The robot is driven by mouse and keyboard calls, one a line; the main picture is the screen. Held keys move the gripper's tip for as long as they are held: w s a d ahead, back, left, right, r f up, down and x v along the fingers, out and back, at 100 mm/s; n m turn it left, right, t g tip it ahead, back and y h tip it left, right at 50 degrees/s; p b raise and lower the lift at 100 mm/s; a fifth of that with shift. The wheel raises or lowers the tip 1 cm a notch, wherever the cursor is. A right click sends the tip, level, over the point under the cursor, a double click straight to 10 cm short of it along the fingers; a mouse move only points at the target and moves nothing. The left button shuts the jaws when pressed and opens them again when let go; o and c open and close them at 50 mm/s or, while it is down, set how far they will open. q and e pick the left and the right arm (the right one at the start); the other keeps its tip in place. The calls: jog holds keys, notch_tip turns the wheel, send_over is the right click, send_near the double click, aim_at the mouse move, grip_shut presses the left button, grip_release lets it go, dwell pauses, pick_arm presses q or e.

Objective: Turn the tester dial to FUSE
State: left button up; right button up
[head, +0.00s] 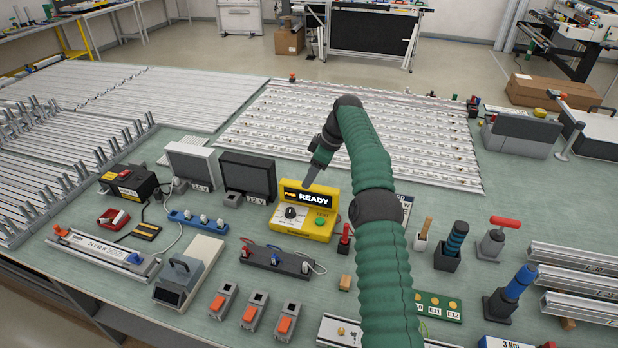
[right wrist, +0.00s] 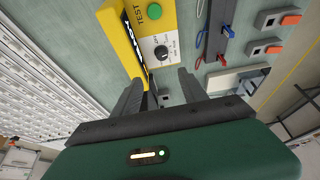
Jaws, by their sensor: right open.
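The yellow tester (head: 305,229) stands on the bench left of my right arm. Its display (head: 311,198) reads READY, with small orange text at its left too small to read surely. The black dial (head: 291,212) is on its sloped front, left of a green button (head: 320,222). In the right wrist view the dial (right wrist: 161,52) sits beyond my fingertips, with the green TEST button (right wrist: 155,11) farther off; its label marks are too small to read. My right gripper (right wrist: 160,82) is open and empty, above the tester and apart from the dial. My left gripper is out of view.
Two small display units (head: 247,176) stand behind and left of the tester. A dark strip with plugs (head: 277,261) lies in front, with a red-tipped item (head: 344,238) to the right. Orange-switched boxes (head: 254,311) stand nearer.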

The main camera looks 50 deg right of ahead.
aim_at(291, 210)
jog(key=a+m+h+b, duration=0.25)
jog(key=a+m, duration=0.35)
jog(key=m, duration=0.3)
jog(key=shift+h, duration=0.35)
jog(key=p+x, duration=0.1)
jog(key=x, duration=1.5)
jog(key=shift+w+d+f+p, duration=0.2)
jog(key=shift+f+p, duration=0.1)
jog(key=shift+p, duration=0.1)
jog(key=shift+s, duration=0.1)
jog(key=shift+c, duration=1)
grip_shut()
